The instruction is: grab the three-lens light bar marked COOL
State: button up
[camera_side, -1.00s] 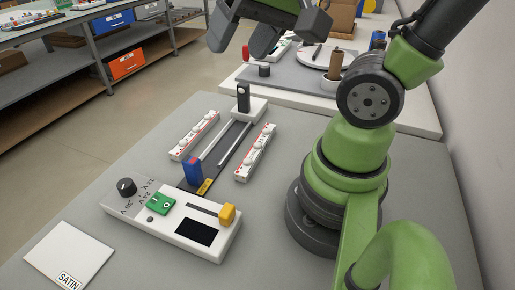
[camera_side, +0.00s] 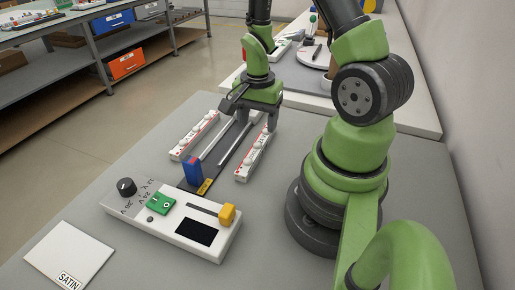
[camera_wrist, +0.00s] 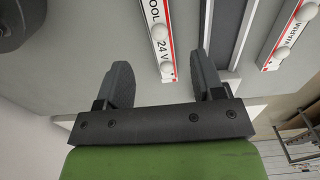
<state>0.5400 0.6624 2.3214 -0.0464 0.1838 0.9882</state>
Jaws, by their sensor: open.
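The light bar marked COOL (camera_wrist: 158,35) is white with a red stripe and round pale lenses; "24 V" shows beside its near end in the wrist view. It appears to be the right-hand bar (camera_side: 254,157) in the side view, flat on the grey table. My gripper (camera_side: 257,122) is open and points down over that bar's far end. In the wrist view my gripper (camera_wrist: 163,80) has one finger to each side of the bar's line, with nothing held. I cannot tell how far the fingertips are above the bar. Its full lens count is unclear.
A similar bar marked WARM (camera_wrist: 288,35) lies parallel, at left in the side view (camera_side: 193,137). A rail (camera_side: 222,150) with a blue-and-red block (camera_side: 193,171) runs between the bars. A white control box (camera_side: 180,229) stands in front. A SATIN card (camera_side: 68,252) lies front left.

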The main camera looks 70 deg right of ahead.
aim_at(257, 143)
jog(key=shift+a+f, duration=0.1)
jog(key=shift+f, duration=3.4)
jog(key=c, duration=1)
jog(key=shift+c, duration=0.2)
jog(key=shift+r, duration=0.1)
